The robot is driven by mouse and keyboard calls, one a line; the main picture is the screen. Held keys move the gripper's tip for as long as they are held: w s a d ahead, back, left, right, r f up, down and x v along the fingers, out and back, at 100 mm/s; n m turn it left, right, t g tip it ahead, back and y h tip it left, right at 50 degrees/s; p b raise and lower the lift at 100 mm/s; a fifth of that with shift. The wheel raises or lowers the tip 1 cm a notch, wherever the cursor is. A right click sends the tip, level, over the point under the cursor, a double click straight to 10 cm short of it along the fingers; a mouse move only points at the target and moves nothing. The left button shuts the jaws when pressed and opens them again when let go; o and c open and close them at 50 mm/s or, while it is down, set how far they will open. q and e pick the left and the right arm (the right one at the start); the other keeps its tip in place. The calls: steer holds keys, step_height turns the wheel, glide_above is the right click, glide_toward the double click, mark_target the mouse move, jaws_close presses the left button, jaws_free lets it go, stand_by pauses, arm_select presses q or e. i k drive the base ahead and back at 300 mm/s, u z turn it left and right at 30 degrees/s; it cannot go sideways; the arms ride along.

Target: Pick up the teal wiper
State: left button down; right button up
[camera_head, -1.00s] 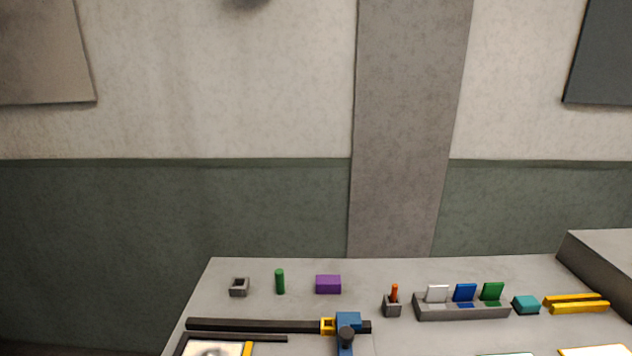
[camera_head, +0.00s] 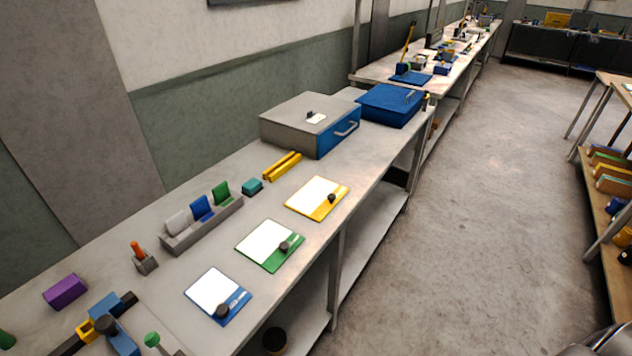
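The teal wiper (camera_head: 252,187) is a small teal block lying on the grey bench top. It sits between the rack of coloured plates (camera_head: 203,222) and a pair of yellow bars (camera_head: 282,166), apart from both. Nothing covers it. Neither of my grippers shows clearly in this view, and nothing is touching the wiper.
A grey box with a blue drawer (camera_head: 312,124) and a blue case (camera_head: 390,104) stand further along the bench (camera_head: 362,192). Yellow (camera_head: 303,198), green (camera_head: 257,241) and blue (camera_head: 204,286) framed plates lie along the front. An orange peg stands in a small holder (camera_head: 146,263).

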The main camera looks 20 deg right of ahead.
mark_target(251, 188)
steer(key=z, duration=2.1)
steer(key=i, duration=1.25)
